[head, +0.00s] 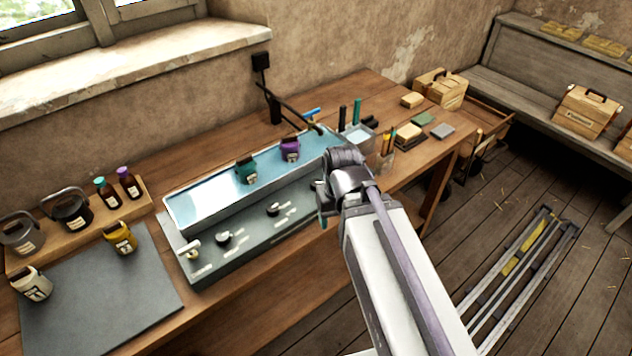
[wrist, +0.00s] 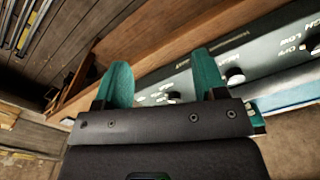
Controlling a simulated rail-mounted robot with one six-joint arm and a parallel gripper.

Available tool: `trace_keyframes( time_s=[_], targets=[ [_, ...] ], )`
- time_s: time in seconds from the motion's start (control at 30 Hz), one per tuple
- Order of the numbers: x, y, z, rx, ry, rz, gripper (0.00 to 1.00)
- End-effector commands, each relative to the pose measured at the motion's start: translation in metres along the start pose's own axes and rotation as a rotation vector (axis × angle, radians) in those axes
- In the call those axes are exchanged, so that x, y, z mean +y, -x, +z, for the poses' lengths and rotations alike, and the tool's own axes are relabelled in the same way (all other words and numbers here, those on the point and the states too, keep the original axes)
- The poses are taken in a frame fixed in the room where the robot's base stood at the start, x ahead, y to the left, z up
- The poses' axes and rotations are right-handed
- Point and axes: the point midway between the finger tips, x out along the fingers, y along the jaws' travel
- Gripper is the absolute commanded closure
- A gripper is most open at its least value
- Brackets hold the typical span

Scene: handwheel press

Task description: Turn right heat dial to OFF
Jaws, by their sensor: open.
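The grey control panel (head: 250,237) runs along the front of the blue heating bath and bears black dials with white markings. Two dials show in the head view, one at left (head: 222,238) and one further right (head: 272,209). My gripper (head: 322,218) is at the panel's right end and hides what lies behind it. In the wrist view my gripper (wrist: 165,78) is open, its teal fingers apart. A dial (wrist: 172,97), apparently the right heat dial, shows between them, partly hidden by the gripper body. Contact and pointer setting cannot be told. Another dial (wrist: 235,76) is right of the fingers.
The blue bath (head: 200,208) holds a teal-labelled jar (head: 246,171) and a purple one (head: 290,150). A dark bar (head: 288,107) reaches over it. A pale lever (head: 190,250) is at the panel's left end. The wooden bench front (head: 265,268) is clear.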

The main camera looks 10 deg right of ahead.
Motion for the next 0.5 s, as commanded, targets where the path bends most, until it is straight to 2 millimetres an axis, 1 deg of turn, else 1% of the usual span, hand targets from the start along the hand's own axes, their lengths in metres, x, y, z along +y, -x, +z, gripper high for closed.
trace_keyframes(
  time_s=[0.07, 0.13, 0.17, 0.2, 0.27, 0.3, 0.37, 0.4, 0.43, 0.5],
  targets=[
    [0.000, 0.001, -0.006, 0.000, 0.000, 0.000, 0.35],
    [0.000, 0.002, -0.036, 0.000, 0.000, 0.000, 0.35],
    [0.000, 0.002, -0.058, 0.000, -0.010, 0.000, 0.35],
    [0.000, 0.003, -0.091, 0.001, -0.045, 0.000, 0.35],
    [0.000, 0.003, -0.143, 0.000, -0.141, -0.001, 0.35],
    [0.000, 0.004, -0.175, 0.000, -0.226, -0.001, 0.35],
    [0.000, 0.004, -0.216, 0.000, -0.365, -0.001, 0.35],
    [0.000, 0.004, -0.231, 0.000, -0.451, -0.001, 0.35],
    [0.000, 0.004, -0.232, 0.000, -0.504, -0.001, 0.35],
    [0.000, 0.004, -0.227, 0.000, -0.586, -0.001, 0.35]
  ],
)
